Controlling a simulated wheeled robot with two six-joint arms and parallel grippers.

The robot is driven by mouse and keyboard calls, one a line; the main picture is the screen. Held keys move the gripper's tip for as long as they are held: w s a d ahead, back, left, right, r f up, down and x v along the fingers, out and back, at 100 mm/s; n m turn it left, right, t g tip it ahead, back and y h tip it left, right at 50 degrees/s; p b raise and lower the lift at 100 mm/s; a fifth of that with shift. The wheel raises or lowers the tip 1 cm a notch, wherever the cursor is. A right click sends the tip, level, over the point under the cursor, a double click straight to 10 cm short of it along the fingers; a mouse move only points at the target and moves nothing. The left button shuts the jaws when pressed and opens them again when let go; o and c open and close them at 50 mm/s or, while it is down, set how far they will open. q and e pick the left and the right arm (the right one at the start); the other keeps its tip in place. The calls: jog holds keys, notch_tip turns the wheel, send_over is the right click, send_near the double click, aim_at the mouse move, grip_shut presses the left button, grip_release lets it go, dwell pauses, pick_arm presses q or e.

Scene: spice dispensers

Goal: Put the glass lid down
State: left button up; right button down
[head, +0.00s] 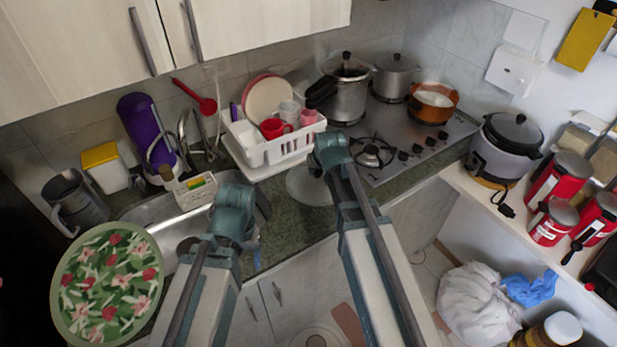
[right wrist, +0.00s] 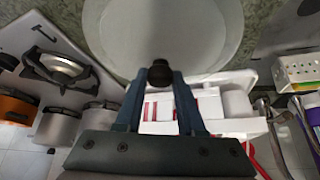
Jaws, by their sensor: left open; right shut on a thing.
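The glass lid (head: 308,190) is a pale, see-through disc with a black knob. In the head view it is over the green counter in front of the dish rack, partly hidden by my right arm. In the right wrist view the lid (right wrist: 165,35) fills the top middle. My right gripper (right wrist: 160,72) is shut on its dark knob. I cannot tell whether the lid touches the counter. In the head view the right fingers are hidden behind my arm (head: 332,150). My left gripper (head: 236,200) is open near the sink; its fingertips are not clear.
The white dish rack (head: 270,150) with cups and plates stands behind the lid. The stove (head: 405,140) with pots is to its right. The sink (head: 150,212) is to its left. Some bare counter (head: 290,228) shows in front of the lid.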

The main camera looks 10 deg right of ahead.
aim_at(319, 176)
jog(key=shift+w+a, duration=0.1)
jog(key=shift+w, duration=0.1)
jog(key=shift+s, duration=0.1)
pick_arm(q)
jog(key=shift+d+f+b, duration=0.1)
jog(key=shift+f+b, duration=0.2)
jog(key=shift+b, duration=0.05)
pick_arm(e)
jog(key=shift+f, duration=0.3)
pick_arm(q)
notch_tip(319, 176, down, 3)
jog(key=b, duration=0.3)
pick_arm(e)
notch_tip(319, 176, down, 3)
pick_arm(q)
jog(key=shift+f, duration=0.1)
pick_arm(e)
jog(key=shift+f, duration=0.1)
jog(key=c, duration=0.5)
grip_release()
